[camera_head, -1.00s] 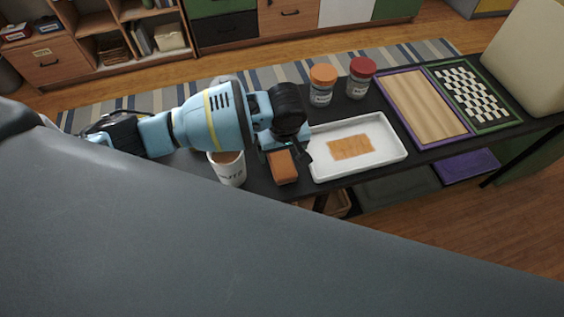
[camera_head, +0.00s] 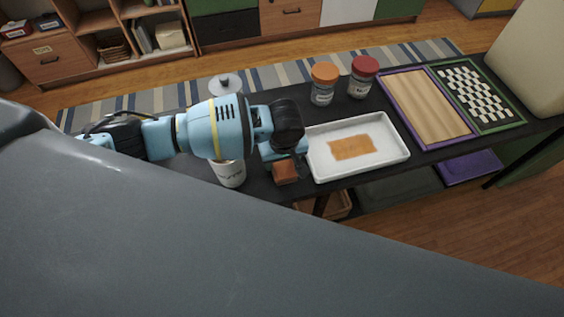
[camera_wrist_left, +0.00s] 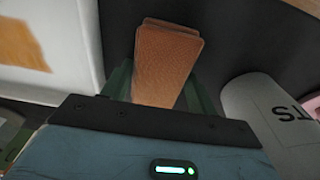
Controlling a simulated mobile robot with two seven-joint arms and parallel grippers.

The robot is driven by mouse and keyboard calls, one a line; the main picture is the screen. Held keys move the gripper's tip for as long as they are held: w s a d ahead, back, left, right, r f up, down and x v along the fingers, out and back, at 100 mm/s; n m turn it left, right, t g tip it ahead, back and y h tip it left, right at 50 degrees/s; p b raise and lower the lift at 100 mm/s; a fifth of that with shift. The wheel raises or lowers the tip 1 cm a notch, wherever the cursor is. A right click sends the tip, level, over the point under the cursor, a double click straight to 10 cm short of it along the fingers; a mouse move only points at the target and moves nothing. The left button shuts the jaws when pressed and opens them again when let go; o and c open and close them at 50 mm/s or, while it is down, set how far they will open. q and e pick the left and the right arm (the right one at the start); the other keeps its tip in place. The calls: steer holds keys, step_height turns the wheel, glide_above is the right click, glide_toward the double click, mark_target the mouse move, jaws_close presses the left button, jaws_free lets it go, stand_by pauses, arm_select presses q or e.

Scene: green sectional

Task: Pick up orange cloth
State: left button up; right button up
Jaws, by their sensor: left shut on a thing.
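The orange cloth (camera_head: 286,172) is a folded, brownish-orange block beside the left end of the white tray. In the left wrist view the cloth (camera_wrist_left: 166,60) lies between the two green fingers, its far end sticking out past them. My left gripper (camera_head: 284,160) is over the cloth from above and shut on it, hiding part of it in the head view. I cannot tell whether the cloth still touches the table. My right gripper is not in view.
The white tray (camera_head: 385,161) with a flat orange patch (camera_head: 352,147) is close on the right. A white cup (camera_head: 231,174) is close on the left. Two jars, orange-lidded (camera_head: 323,83) and red-lidded (camera_head: 363,76), stand behind. A wooden board (camera_head: 425,104) and a checkered board (camera_head: 474,95) lie farther right.

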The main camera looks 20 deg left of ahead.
arm_select(q)
steer(key=shift+c, duration=0.4)
steer(key=shift+r, duration=0.1)
steer(key=shift+r, duration=0.55)
step_height(320, 180, up, 2)
steer(key=shift+r+p, duration=0.1)
steer(key=shift+p, duration=0.2)
steer(key=s+d, duration=0.3)
steer(key=d, duration=0.1)
steer(key=s+d+r, duration=0.1)
steer(key=s+d, duration=0.6)
steer(key=d, duration=0.1)
steer(key=shift+s+r+p, duration=0.25)
steer(key=shift+s+p, duration=0.05)
steer(key=shift+p, duration=0.1)
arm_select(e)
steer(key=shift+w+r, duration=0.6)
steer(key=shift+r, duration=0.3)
